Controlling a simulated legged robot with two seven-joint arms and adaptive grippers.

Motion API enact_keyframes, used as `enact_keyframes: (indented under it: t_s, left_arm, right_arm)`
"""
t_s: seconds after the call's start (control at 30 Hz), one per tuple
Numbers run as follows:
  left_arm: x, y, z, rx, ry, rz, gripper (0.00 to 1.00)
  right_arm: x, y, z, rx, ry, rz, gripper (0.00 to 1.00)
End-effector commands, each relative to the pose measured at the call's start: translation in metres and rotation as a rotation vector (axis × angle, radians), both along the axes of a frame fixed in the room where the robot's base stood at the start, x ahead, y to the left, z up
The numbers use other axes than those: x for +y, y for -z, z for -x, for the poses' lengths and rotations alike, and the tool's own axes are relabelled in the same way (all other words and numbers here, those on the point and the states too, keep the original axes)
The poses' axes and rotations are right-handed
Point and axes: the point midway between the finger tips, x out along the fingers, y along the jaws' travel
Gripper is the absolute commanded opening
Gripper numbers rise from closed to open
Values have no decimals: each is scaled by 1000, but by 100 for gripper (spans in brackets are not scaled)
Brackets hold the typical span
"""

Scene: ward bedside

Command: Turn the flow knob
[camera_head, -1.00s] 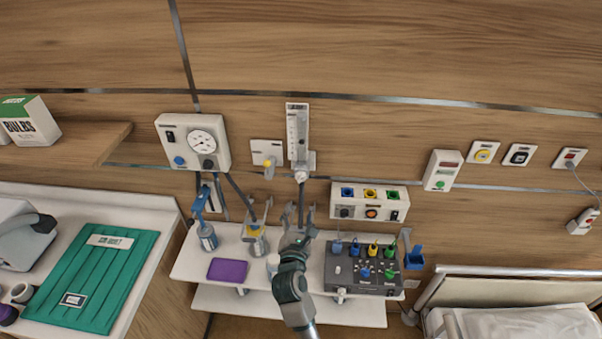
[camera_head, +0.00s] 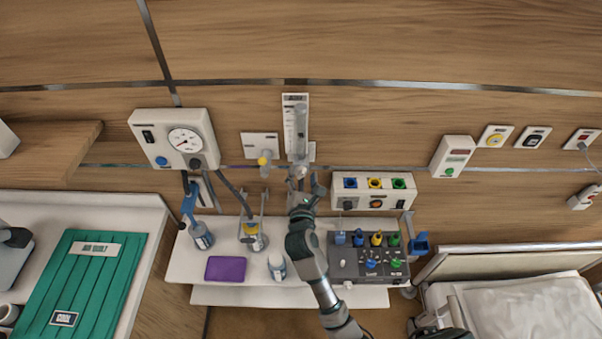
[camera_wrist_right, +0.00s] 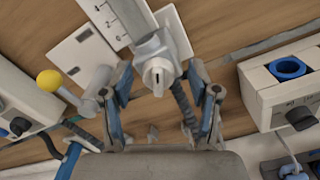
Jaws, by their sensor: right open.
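The flow knob (camera_head: 300,171) is a small white knob at the bottom of the clear flowmeter tube (camera_head: 295,125) on the wall. In the right wrist view the knob (camera_wrist_right: 157,74) faces me, with a dark slot mark on its face. My right gripper (camera_head: 305,186) is open just below the knob in the head view. In the wrist view its two fingers (camera_wrist_right: 161,88) stand apart to the left and right of the knob, with gaps showing on both sides. Nothing is held. My left gripper is not in view.
A yellow-tipped valve (camera_wrist_right: 50,80) sits left of the flowmeter, and a gauge box (camera_head: 176,140) is further left. A socket panel (camera_head: 374,191) is close on the right. Below are a shelf (camera_head: 190,262) with bottles and a control box (camera_head: 368,262).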

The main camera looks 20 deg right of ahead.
Motion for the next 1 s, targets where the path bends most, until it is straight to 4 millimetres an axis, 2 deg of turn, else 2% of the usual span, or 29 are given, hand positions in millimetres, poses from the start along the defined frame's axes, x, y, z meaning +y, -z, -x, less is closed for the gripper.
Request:
enact_keyframes:
  t_s: [0.03, 0.07, 0.2, 0.3, 0.67, 1.0]
  left_arm:
    - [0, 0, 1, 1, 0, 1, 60]
    - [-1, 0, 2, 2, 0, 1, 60]
    - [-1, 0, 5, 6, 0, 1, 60]
    - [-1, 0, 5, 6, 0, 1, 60]
    - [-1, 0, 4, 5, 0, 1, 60]
    - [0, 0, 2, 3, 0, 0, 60]
  right_arm:
    - [1, 0, 0, 0, 0, 0, 61]
    - [1, 0, -1, 0, 0, 0, 56]
    - [1, 0, -2, 1, 0, 0, 21]
    - [1, 1, -2, 2, 0, 1, 1]
    - [2, 1, -2, 17, -2, 49, 1]
    - [4, 1, -3, 85, -2, 278, 1]
